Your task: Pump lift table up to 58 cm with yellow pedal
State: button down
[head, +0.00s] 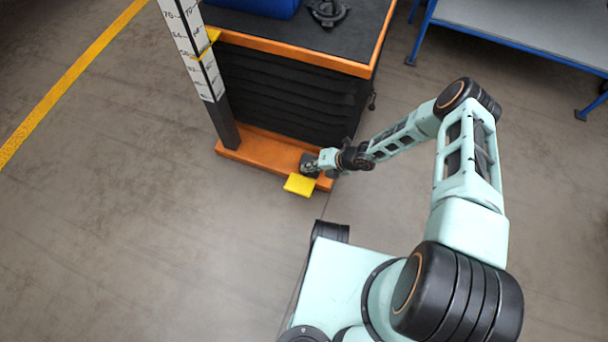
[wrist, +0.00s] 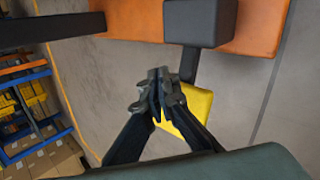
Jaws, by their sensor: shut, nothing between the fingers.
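The lift table (head: 339,64) has a dark top with an orange edge, black bellows (head: 290,88) and an orange base (head: 262,153). The yellow pedal (head: 299,185) sticks out at the front of the base; in the wrist view the pedal (wrist: 199,107) joins a dark bar from a black block (wrist: 200,22). My gripper (head: 309,165) is shut and empty, close to the pedal. In the wrist view its fingertips (wrist: 160,88) overlap the pedal's left edge; I cannot tell whether they touch. A yellow pointer (head: 207,43) crosses the scale post (head: 193,45) below the 70 mark; its exact reading is unclear.
A blue object (head: 255,5) and a black part (head: 328,12) lie on the table top. A blue-legged grey bench (head: 520,25) stands at right. The floor to the left is clear, with a yellow line (head: 70,75). Shelves with boxes (wrist: 35,110) show in the wrist view.

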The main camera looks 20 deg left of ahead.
jog(key=shift+w+r+p, duration=0.1)
jog(key=shift+w+r, duration=0.15)
jog(key=shift+r, duration=0.45)
jog(key=shift+w+r+p, duration=0.1)
jog(key=shift+w+r, duration=0.15)
jog(key=shift+r, duration=0.4)
jog(key=shift+w+r+p, duration=0.1)
jog(key=shift+w+r, duration=0.15)
jog(key=shift+r, duration=0.45)
